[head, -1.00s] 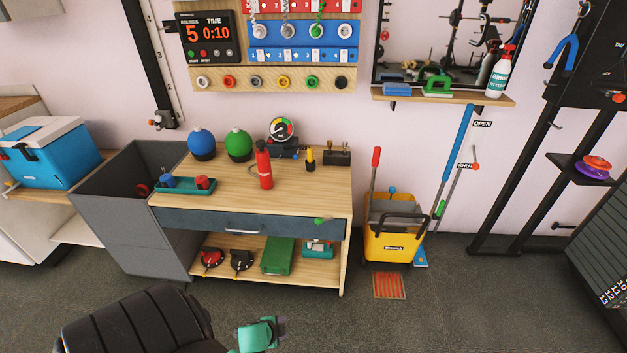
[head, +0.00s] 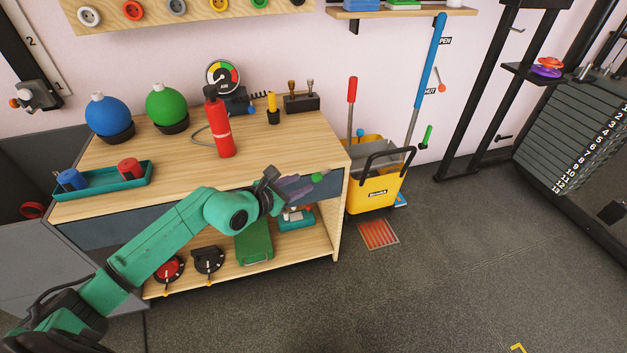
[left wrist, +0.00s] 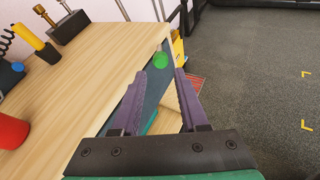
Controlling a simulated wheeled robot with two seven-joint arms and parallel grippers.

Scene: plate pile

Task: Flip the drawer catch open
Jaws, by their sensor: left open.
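The drawer catch (head: 318,177) has a green tip and sits at the right end of the dark blue-grey drawer front (head: 92,231), under the wooden bench top. My left gripper (head: 304,187) is at the right part of the drawer front, its purple fingers open and pointing toward the catch. In the left wrist view the green catch tip (left wrist: 160,60) shows just beyond and between the fingertips (left wrist: 161,74), with nothing held. Whether a finger touches the catch I cannot tell. My left arm hides the middle of the drawer and its handle.
The bench top (head: 190,160) carries a red extinguisher-like bottle (head: 218,128), blue and green balls and a teal tray (head: 105,181). A yellow mop bucket (head: 372,190) stands close right of the bench.

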